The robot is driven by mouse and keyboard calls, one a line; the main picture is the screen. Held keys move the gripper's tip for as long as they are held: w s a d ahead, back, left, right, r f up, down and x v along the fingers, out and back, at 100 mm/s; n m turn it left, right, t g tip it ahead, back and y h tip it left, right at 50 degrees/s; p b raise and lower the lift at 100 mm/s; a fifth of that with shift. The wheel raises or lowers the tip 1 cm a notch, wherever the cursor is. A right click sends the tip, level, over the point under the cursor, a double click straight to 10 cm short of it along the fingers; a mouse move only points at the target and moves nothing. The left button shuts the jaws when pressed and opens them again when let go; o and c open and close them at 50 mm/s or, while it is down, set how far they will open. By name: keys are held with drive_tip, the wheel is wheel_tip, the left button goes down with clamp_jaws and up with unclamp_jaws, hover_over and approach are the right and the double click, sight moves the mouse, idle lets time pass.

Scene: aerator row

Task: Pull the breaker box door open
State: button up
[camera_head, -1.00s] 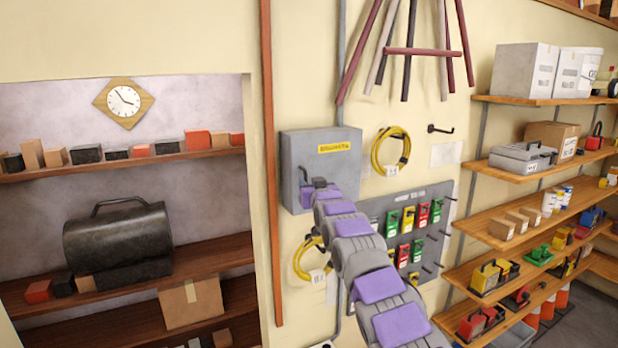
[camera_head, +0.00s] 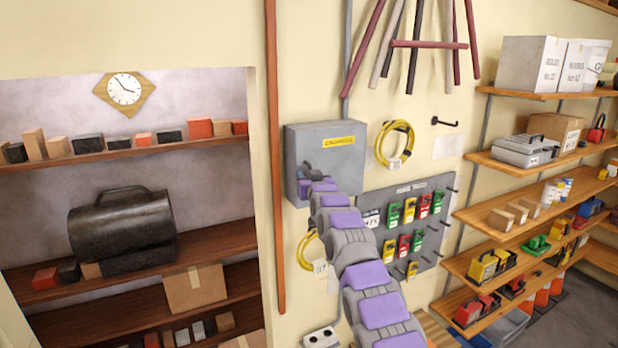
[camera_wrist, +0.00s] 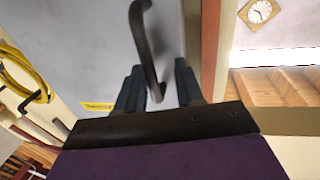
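The grey breaker box (camera_head: 345,148) with a yellow label hangs on the cream wall, and its door looks shut. My arm reaches up to its lower left part, and my gripper (camera_head: 308,176) is at the door there, mostly hidden by the arm in the head view. In the wrist view, the dark curved door handle (camera_wrist: 148,50) runs down between the two fingers of my gripper (camera_wrist: 160,85). The fingers stand apart on either side of the handle, with a visible gap to each side. The grey door face (camera_wrist: 90,40) is behind them.
A pegboard (camera_head: 410,225) with red, green and yellow locks hangs below right of the box. Yellow cable coils (camera_head: 394,144) hang beside and below it. A brown vertical pipe (camera_head: 273,150) is to the left. Loaded shelves (camera_head: 515,215) stand at the right.

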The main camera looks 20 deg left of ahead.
drive_tip(key=shift+c, duration=0.7)
drive_tip(key=shift+w+d+r, duration=0.1)
drive_tip(key=shift+w+d, duration=0.05)
drive_tip(key=shift+d, duration=0.3)
drive_tip(key=c, duration=0.3)
drive_tip(key=shift+d+r, duration=0.25)
drive_tip(key=shift+d, duration=0.15)
clamp_jaws()
drive_tip(key=shift+a+f, duration=0.15)
drive_tip(key=shift+a, duration=0.25)
